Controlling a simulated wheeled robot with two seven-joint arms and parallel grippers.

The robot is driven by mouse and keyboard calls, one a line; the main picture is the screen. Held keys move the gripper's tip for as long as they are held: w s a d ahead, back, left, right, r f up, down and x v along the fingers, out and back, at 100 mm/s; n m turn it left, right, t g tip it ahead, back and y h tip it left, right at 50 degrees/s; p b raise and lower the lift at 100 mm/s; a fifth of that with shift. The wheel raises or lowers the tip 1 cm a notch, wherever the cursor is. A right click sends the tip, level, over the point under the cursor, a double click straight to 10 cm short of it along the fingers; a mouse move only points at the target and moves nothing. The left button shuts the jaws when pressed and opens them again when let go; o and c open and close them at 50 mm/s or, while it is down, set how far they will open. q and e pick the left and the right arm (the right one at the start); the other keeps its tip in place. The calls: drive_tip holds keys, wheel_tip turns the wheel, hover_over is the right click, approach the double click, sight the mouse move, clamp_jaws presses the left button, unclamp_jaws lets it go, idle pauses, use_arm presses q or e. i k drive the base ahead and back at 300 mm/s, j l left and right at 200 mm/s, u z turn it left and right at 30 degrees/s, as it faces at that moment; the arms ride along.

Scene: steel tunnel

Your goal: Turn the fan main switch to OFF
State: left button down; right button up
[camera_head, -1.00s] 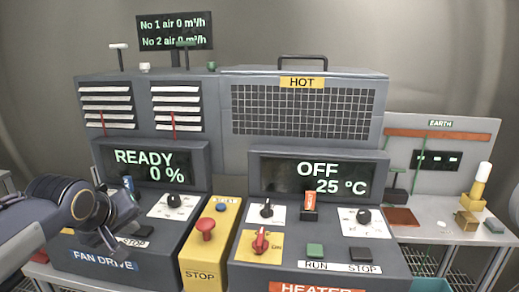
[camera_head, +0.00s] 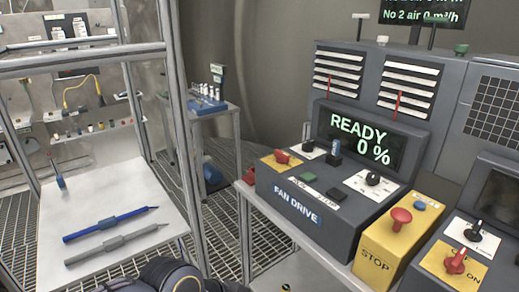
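The fan drive console (camera_head: 297,201) stands right of centre, its display (camera_head: 357,137) reading READY 0 %. A red rotary switch (camera_head: 281,157) on a yellow plate sits at the console's left end; it looks like the fan main switch. Its label is too small to read, and I cannot tell which position the handle points to. Nothing touches it. Part of my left arm (camera_head: 180,275) shows at the bottom edge, below and left of the console. Its fingertips are out of frame. My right gripper is not in view.
A yellow stop box (camera_head: 376,257) with a red mushroom button (camera_head: 400,217) stands right of the console. Another red switch (camera_head: 456,261) is at the lower right. A metal-framed bench (camera_head: 115,205) with blue and grey tools stands left. A floor-grating gap lies between bench and console.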

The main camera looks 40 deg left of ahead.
sight(281, 157)
drive_tip(key=u, duration=1.1)
drive_tip(key=j, duration=0.1)
drive_tip(key=i, duration=0.05)
